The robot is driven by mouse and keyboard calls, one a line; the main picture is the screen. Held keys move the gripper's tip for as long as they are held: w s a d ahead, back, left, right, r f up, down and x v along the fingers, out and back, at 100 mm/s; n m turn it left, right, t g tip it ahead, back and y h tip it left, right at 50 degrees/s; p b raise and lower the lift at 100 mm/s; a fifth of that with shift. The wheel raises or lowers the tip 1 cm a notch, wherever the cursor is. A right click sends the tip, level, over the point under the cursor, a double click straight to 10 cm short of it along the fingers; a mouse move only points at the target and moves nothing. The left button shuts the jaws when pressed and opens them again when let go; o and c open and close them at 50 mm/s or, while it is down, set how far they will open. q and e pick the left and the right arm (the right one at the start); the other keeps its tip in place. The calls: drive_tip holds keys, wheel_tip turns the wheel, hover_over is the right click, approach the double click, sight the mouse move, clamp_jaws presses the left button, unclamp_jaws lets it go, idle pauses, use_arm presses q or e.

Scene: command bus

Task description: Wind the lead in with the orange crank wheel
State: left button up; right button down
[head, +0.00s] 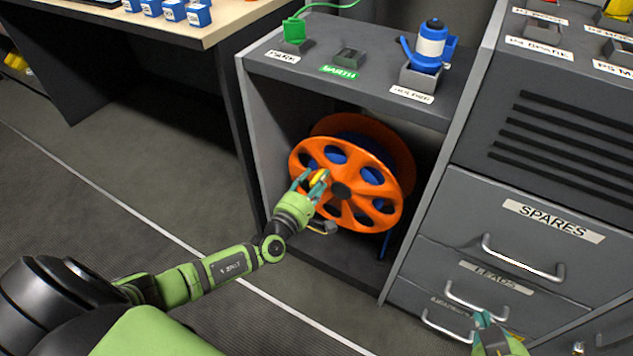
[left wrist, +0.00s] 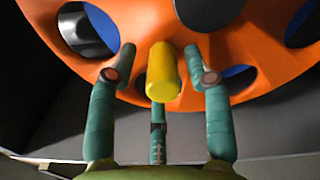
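The orange crank wheel (head: 368,150) stands upright in the open bay of the grey cabinet, with a dark hub and round holes. Blue lead (head: 372,175) shows through the holes. A yellow crank handle (left wrist: 163,75) sticks out from the wheel's face. My left gripper (head: 311,180) is at the handle; in the left wrist view its fingers stand on both sides of the handle with gaps visible, so it looks open. My right gripper (head: 492,325) is low at the right edge area, in front of the drawers; its finger opening is unclear.
A green plug (head: 294,30) with a green cable sits in the socket labelled PARK. A blue and white plug (head: 431,45) stands in the holder on the cabinet top. The SPARES drawer (head: 520,230) and its handles are at the right. The floor at the left is clear.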

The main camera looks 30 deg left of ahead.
use_arm(q)
drive_tip(key=shift+s+f, duration=0.1)
drive_tip(key=shift+s+f, duration=0.1)
drive_tip(key=shift+s, duration=0.25)
drive_tip(key=s, duration=1.1)
drive_tip(key=shift+a, duration=0.15)
